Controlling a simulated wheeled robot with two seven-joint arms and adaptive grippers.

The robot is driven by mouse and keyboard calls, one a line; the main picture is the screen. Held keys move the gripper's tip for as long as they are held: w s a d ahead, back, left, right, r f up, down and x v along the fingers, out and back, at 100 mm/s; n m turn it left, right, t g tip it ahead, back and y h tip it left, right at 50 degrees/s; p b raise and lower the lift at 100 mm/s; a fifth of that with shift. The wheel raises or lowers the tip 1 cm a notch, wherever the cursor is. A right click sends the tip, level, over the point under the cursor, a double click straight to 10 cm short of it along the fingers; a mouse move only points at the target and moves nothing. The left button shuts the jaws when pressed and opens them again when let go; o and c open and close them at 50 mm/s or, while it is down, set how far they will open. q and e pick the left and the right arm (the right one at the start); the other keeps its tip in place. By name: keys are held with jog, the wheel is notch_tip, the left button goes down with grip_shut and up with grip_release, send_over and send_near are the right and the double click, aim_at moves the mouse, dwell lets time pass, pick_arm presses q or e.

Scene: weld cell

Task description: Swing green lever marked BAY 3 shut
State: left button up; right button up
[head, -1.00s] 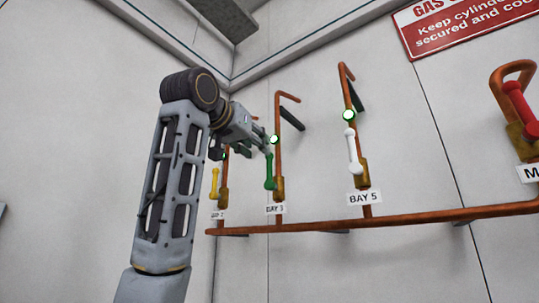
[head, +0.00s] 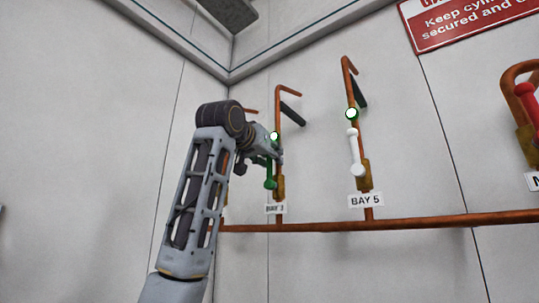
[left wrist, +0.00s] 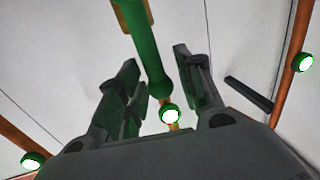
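In the left wrist view the green lever (left wrist: 148,48) runs between the two spread fingers of my left gripper (left wrist: 158,85). The fingers look open, one on each side of the lever, with no clear contact. My right gripper is in neither view.
A white lever (head: 354,153) stands to the right above the BAY 5 label (head: 366,199). A red lever (head: 527,105) is at the right edge. A copper pipe (head: 420,222) runs along the wall below. My arm covers the area left of BAY 3.

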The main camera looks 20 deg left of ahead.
pick_arm(q)
grip_shut()
jog(key=shift+s, duration=0.1)
dwell(0.4)
